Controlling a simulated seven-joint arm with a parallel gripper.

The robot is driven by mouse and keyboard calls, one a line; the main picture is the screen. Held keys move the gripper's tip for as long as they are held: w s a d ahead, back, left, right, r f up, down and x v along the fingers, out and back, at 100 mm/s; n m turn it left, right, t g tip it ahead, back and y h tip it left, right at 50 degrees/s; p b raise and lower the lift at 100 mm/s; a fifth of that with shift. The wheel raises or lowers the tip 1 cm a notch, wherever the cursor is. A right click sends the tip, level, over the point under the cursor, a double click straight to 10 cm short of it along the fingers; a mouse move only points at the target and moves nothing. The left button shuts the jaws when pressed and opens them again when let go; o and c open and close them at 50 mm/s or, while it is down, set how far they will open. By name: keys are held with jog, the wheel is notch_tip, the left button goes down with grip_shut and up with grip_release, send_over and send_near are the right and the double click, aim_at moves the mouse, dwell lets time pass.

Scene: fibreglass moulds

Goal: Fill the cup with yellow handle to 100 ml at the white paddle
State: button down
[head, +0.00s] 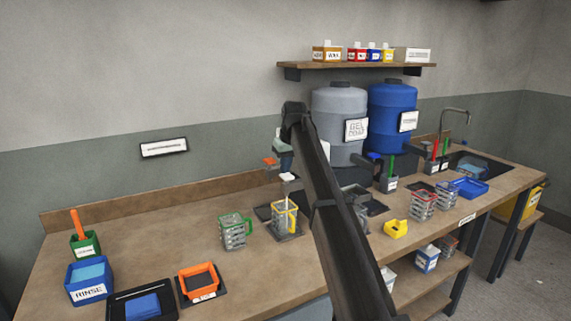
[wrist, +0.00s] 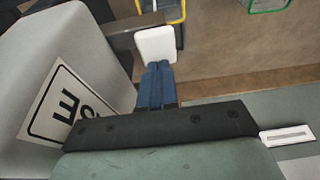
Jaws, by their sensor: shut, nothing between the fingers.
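The cup with yellow handle (head: 284,217) stands upright on a dark tray under the white paddle (head: 287,177). Its fill level is too small to read. In the head view my gripper is partly hidden by my arm.
A grey drum (head: 338,112) stands close beside my gripper, with a blue drum (head: 391,108) to its right. An orange paddle (head: 270,162) is just left of the white one. A green-handled cup (head: 234,231) stands left of the yellow-handled one. The bench's left middle is clear.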

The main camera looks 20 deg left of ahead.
aim_at(289, 177)
jog(key=shift+f, duration=0.75)
jog(key=shift+s+d+f, duration=0.1)
jog(key=shift+s+f, duration=0.15)
dwell(1.8)
jog(key=shift+w+r, duration=0.1)
jog(key=shift+r, duration=0.35)
jog(key=w+a+v, duration=0.1)
jog(key=v, duration=1.2)
jog(key=shift+r, duration=0.55)
dwell(0.3)
jog(key=shift+a+v, duration=0.2)
jog(key=shift+v, duration=0.75)
